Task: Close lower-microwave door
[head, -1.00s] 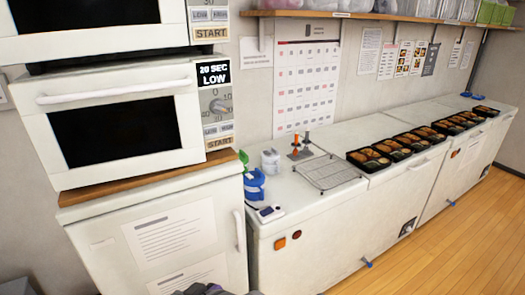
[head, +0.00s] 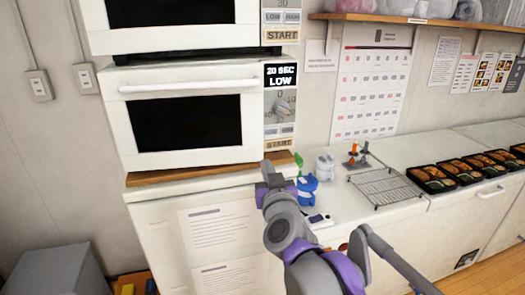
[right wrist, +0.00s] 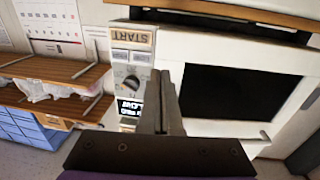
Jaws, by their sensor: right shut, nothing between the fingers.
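The lower microwave (head: 185,110) stands on a wooden board, with its white door (head: 118,125) and bar handle (head: 180,86). The door looks flush with the front, with no visible gap. Its control panel (head: 280,105) reads "20 SEC LOW". My right gripper (head: 268,168) is shut and empty, pointing up just below the panel's START label in the head view. In the right wrist view the shut fingers (right wrist: 165,100) are in front of the panel and the door's edge, with the scene upside down. I cannot tell if they touch. My left gripper is not in view.
The upper microwave (head: 185,28) sits directly above. A white cabinet (head: 160,225) is below. A grey bin (head: 55,275) stands at lower left.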

